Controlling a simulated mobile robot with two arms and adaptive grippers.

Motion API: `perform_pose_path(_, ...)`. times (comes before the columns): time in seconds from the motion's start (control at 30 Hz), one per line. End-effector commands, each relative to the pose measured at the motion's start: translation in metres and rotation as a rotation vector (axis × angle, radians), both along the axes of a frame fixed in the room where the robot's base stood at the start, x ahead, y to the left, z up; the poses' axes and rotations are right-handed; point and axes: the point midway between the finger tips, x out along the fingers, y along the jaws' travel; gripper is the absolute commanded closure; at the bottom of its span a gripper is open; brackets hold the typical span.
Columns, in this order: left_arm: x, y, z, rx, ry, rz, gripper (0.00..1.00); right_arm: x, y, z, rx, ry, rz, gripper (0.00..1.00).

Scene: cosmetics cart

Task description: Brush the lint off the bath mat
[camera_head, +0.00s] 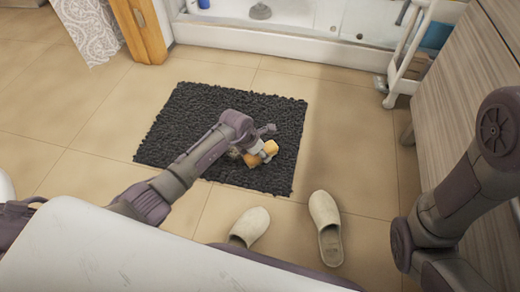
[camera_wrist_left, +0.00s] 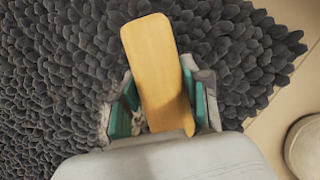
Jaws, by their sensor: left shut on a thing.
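The bath mat (camera_head: 205,105) is dark grey and shaggy and lies flat on the tiled floor. It also fills most of the left wrist view (camera_wrist_left: 60,60). My left gripper (camera_head: 260,151) is over the right part of the mat, shut on a brush with a light wooden back (camera_head: 270,148). In the left wrist view the wooden brush (camera_wrist_left: 158,75) sits between the green finger pads of the left gripper (camera_wrist_left: 165,115). Its bristles are hidden, and I cannot tell whether they touch the mat. A pale speckled patch shows beside the brush; I cannot tell whether it is lint. My right gripper is out of view.
Two beige slippers (camera_head: 326,222) (camera_head: 250,226) lie just in front of the mat. A bathtub (camera_head: 250,38) stands behind it, with a white cart (camera_head: 405,70) at the back right. A wooden cabinet (camera_head: 455,95) stands at right. Tiles left of the mat are clear.

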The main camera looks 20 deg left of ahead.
Motion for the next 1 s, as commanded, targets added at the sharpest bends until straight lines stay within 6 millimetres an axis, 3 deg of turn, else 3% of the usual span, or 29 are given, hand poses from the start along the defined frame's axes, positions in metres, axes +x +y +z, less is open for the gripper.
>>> perform_pose_path(0.3, -0.002, 0.032, 0.0, 0.006, 0.004, 0.004, 0.81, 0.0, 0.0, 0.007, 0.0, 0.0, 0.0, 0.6)
perform_pose_path(0.63, -0.002, 0.045, 0.001, 0.005, 0.001, 0.003, 0.81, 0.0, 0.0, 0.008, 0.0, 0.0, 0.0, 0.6)
perform_pose_path(1.0, -0.004, 0.076, -0.001, 0.005, 0.001, 0.004, 0.81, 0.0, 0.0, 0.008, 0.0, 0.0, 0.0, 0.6)
